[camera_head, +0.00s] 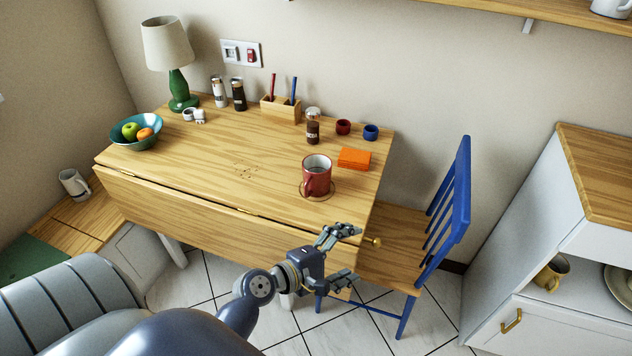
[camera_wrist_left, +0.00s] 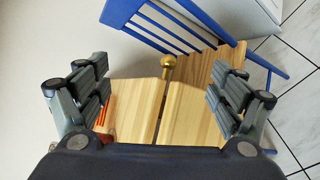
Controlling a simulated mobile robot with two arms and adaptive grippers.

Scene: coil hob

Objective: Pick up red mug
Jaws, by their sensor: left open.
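The red mug (camera_head: 318,178) stands upright on a round coaster (camera_head: 329,194) near the right front of the wooden table. Its handle faces the front left in the head view. My left gripper (camera_head: 349,255) is open and empty at the table's front right corner, in front of the mug and apart from it. In the left wrist view the open fingers (camera_wrist_left: 160,97) frame the table edge, a brass knob and the chair. A sliver of red low behind the left finger may be the mug. My right gripper is not in view.
An orange block (camera_head: 354,158) lies behind the mug, with small red (camera_head: 343,127) and blue (camera_head: 371,132) cups beyond. A pepper jar (camera_head: 313,126) stands behind it. A blue chair (camera_head: 447,205) stands right of the table. A brass knob (camera_wrist_left: 168,66) projects from the table.

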